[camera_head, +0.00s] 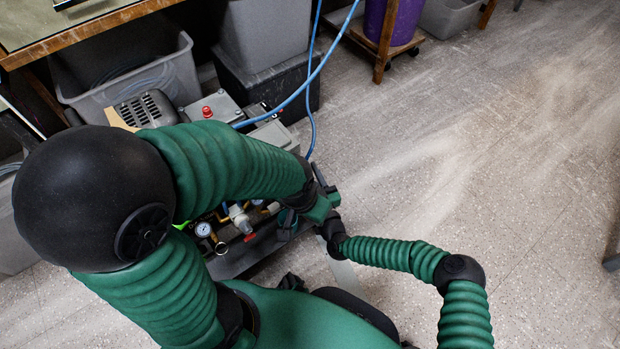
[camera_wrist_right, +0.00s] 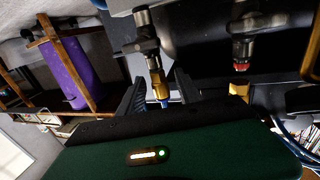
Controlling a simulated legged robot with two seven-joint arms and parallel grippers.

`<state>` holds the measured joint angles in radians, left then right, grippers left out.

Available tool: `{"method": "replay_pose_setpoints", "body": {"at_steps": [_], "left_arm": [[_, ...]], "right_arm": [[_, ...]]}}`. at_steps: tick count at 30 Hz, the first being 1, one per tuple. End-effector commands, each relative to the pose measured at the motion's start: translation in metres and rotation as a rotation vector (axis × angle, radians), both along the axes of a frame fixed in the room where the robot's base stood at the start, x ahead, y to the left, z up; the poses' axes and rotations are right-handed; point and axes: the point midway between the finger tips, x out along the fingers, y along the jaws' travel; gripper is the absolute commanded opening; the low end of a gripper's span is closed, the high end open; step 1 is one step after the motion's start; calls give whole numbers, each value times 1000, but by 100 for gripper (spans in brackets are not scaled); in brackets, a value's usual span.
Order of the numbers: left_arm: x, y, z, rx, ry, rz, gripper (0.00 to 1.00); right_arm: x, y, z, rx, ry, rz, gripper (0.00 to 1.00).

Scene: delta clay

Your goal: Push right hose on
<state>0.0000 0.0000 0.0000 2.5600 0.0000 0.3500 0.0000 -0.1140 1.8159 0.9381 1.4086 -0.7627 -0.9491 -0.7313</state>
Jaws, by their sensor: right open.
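In the right wrist view my right gripper (camera_wrist_right: 158,92) is open. Its two dark fingers stand on either side of a brass fitting (camera_wrist_right: 160,84) under a dark metal valve (camera_wrist_right: 147,42). A bit of blue hose (camera_wrist_right: 165,103) shows just below the fitting, between the fingers; whether it is seated is hard to tell. A second valve with a red part (camera_wrist_right: 241,66) is to the right, with a brass piece (camera_wrist_right: 238,90) below it. In the head view both hands meet beside the compressor (camera_head: 217,108), and my left gripper's fingers cannot be made out.
A pressure gauge (camera_head: 203,230) and red handle (camera_head: 250,237) show beneath my left arm. Blue hoses (camera_head: 300,88) rise from the compressor. Grey bins (camera_head: 175,75) and a workbench (camera_head: 75,38) stand at the upper left, a purple bin (camera_head: 405,20) at the top. The floor (camera_head: 500,150) at right is clear.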

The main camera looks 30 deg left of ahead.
Motion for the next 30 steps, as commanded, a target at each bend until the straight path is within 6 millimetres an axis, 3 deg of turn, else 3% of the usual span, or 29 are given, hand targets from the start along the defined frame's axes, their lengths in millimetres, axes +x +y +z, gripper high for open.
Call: {"method": "replay_pose_setpoints", "body": {"at_steps": [5, 12, 18, 23, 30], "left_arm": [[0, 0, 23, 0, 0, 0, 36], [0, 0, 64, 0, 0, 0, 36], [0, 0, 84, 0, 0, 0, 36], [0, 0, 89, 0, 0, 0, 36], [0, 0, 88, 0, 0, 0, 36]], "right_arm": [[-16, -21, 7, -2, 3, 1, 41], [-59, -76, 7, -4, 5, 1, 41], [-89, -116, 4, -3, 5, 0, 41], [-100, -131, 0, -2, 3, 0, 41], [-102, -133, -2, -2, 3, 0, 41]]}}
